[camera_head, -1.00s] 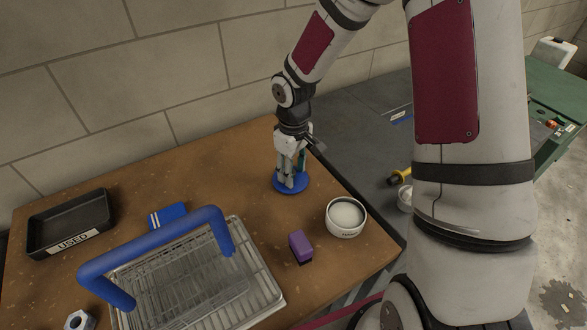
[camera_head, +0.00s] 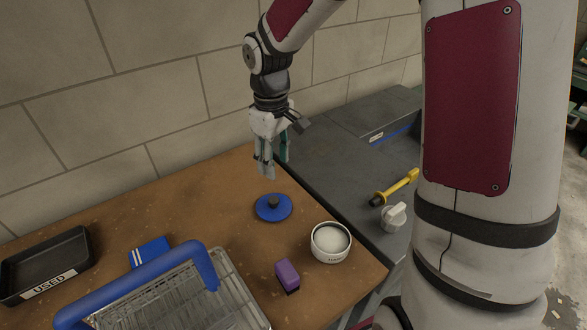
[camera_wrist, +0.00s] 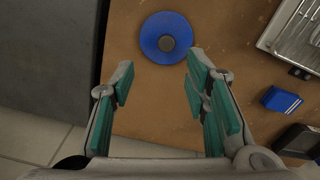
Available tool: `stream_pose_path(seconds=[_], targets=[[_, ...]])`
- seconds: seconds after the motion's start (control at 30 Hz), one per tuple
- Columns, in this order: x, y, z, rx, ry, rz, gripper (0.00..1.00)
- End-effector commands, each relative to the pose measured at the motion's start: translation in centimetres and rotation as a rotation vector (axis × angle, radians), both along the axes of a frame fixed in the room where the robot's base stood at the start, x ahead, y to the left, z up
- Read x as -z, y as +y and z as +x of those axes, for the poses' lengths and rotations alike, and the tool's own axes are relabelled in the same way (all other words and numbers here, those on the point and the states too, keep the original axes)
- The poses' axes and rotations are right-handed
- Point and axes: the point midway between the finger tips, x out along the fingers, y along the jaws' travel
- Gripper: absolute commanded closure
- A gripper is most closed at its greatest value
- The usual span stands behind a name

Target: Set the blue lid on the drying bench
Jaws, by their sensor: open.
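The blue lid (camera_head: 262,211), a round disc with a dark knob, lies flat on the brown bench (camera_head: 200,214), near its right side. My gripper (camera_head: 271,168) hangs above the bench toward the wall, clear of the lid. It is open and empty. In the wrist view the lid (camera_wrist: 151,40) shows whole beyond the two spread green-padded fingers (camera_wrist: 160,85), with nothing between them.
A white round tub (camera_head: 330,257) and a purple block (camera_head: 287,275) stand near the lid. A wire rack with a blue handle (camera_head: 205,268), a blue box (camera_head: 150,252) and a black "USED" tray (camera_head: 75,245) are leftward. A grey surface (camera_head: 345,165) holds a yellow-handled tool (camera_head: 400,186) and a white knobbed object (camera_head: 393,217).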

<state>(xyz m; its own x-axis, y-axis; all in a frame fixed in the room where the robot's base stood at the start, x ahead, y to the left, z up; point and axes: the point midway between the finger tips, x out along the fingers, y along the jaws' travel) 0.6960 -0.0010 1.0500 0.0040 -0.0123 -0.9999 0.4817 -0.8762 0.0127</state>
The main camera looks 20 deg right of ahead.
Motion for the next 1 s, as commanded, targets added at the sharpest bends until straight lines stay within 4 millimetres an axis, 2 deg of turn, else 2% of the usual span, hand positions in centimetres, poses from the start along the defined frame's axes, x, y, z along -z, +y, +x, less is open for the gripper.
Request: stream_pose_path(seconds=[0.17, 0.3, 0.5, 0.63, 0.8, 1.0], targets=[[-4.3, -0.3, -2.9, 0.060, -0.061, -0.059, 0.58], [-8.2, -0.6, -6.6, 0.143, -0.130, -0.094, 0.58], [-12.4, -0.7, -12.3, 0.267, -0.239, -0.086, 0.58], [-14.1, -0.7, -16.1, 0.346, -0.310, -0.046, 0.58], [-15.1, -0.5, -20.4, 0.431, -0.383, 0.033, 0.58], [-15.1, -0.3, -23.0, 0.481, -0.421, 0.102, 0.58]])
